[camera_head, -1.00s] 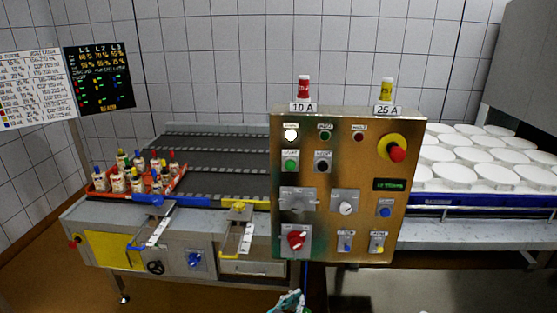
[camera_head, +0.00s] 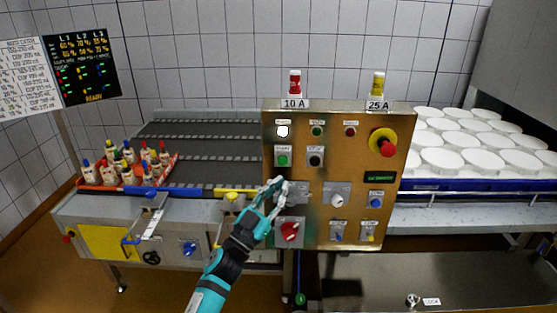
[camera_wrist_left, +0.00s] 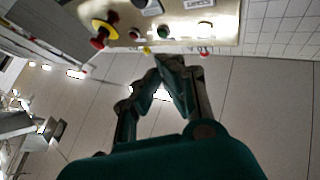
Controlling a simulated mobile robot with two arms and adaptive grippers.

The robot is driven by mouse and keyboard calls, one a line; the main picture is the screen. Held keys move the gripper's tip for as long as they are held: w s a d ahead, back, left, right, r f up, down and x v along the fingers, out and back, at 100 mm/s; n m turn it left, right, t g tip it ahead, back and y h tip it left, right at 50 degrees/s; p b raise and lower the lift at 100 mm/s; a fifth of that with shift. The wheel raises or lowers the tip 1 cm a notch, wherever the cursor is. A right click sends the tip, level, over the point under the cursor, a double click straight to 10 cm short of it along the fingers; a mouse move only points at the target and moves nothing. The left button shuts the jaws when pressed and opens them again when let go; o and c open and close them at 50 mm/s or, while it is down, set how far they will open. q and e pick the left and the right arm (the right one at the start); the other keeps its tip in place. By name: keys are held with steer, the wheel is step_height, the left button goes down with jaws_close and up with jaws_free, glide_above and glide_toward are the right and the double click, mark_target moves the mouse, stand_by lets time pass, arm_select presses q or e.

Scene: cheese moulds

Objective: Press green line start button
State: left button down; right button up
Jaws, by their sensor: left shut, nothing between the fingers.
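The green start button (camera_head: 283,160) is round and sits on a pale plate at the left of the brass control panel (camera_head: 375,225), beside the black stop button (camera_head: 316,160). My left gripper (camera_head: 276,183) is shut and empty. In the head view its tips show just below the green button, over the panel's left edge; I cannot tell the gap to the panel. In the left wrist view the gripper (camera_wrist_left: 168,62) points at the panel (camera_wrist_left: 225,20), which is upside down along the top. My right gripper is not in view.
A red-yellow emergency knob (camera_head: 383,143) and a red rotary switch (camera_head: 290,232) are on the panel. Red (camera_head: 295,83) and yellow (camera_head: 378,85) lamps stand on top. A red crate of bottles (camera_head: 127,184) is on the left; white moulds (camera_head: 455,160) fill the right conveyor.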

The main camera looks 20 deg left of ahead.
mark_target(283, 161)
arm_select(q)
steer(key=shift+w, duration=0.1)
steer(key=shift+w+a+b, duration=0.4)
steer(key=shift+w+b, duration=0.35)
steer(key=shift+w, duration=0.65)
steer(key=shift+w+a+b, duration=0.4)
steer(key=shift+w+b, duration=0.35)
steer(key=shift+w, duration=0.6)
steer(key=shift+w+a+b, duration=0.4)
steer(key=shift+w+b, duration=0.35)
steer(key=shift+w, duration=0.65)
steer(key=shift+w, duration=0.1)
steer(key=shift+w+a, duration=0.1)
steer(key=shift+w, duration=0.2)
